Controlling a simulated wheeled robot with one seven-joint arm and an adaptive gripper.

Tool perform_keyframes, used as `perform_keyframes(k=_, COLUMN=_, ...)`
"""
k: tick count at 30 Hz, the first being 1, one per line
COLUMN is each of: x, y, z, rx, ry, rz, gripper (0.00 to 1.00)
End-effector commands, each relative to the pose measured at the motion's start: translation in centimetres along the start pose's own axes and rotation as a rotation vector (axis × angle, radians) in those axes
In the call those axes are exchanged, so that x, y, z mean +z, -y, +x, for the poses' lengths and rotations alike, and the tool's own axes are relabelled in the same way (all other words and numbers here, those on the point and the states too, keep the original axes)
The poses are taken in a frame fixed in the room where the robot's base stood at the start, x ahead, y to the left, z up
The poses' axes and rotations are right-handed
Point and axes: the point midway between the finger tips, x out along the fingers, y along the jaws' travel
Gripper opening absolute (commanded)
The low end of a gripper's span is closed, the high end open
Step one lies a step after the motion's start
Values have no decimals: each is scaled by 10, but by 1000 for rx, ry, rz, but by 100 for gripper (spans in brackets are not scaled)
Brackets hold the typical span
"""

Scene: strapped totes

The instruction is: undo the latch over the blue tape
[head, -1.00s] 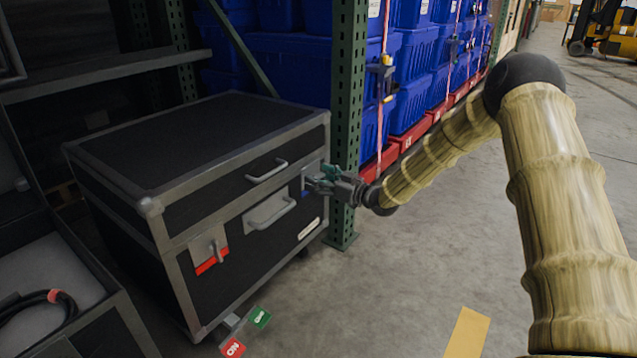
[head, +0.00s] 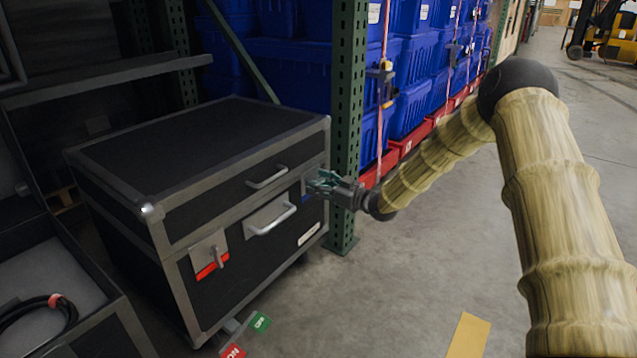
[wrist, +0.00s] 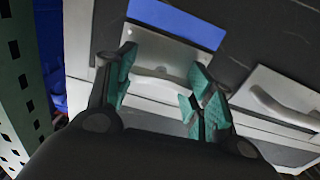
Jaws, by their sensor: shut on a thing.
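The black case (head: 200,150) with metal edges stands at left. The blue tape (wrist: 178,22) shows clearly at the top of the wrist view. Beside it is the latch (wrist: 165,58), a pale metal plate with a lever across it. In the head view my gripper (head: 318,183) is at the right end of the case's front, over this latch, and hides most of it. In the wrist view the teal fingers of my gripper (wrist: 163,76) stand on either side of the latch lever, shut on it. The exact contact is partly hidden.
A second latch with red tape (head: 212,265) is at the left of the case's front. A green rack post (head: 347,130) stands close behind my gripper. Blue totes (head: 410,105) are strapped beyond it. The floor at right is open.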

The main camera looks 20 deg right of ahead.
Motion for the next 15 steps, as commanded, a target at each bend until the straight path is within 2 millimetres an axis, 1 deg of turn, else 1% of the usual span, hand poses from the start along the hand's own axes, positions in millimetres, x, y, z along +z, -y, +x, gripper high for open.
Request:
perform_keyframes(k=8, x=-4, y=2, z=0, rx=-3, ry=4, rz=-186, gripper=29)
perform_keyframes(k=15, x=-3, y=3, z=0, rx=-4, ry=4, rz=-413, gripper=29)
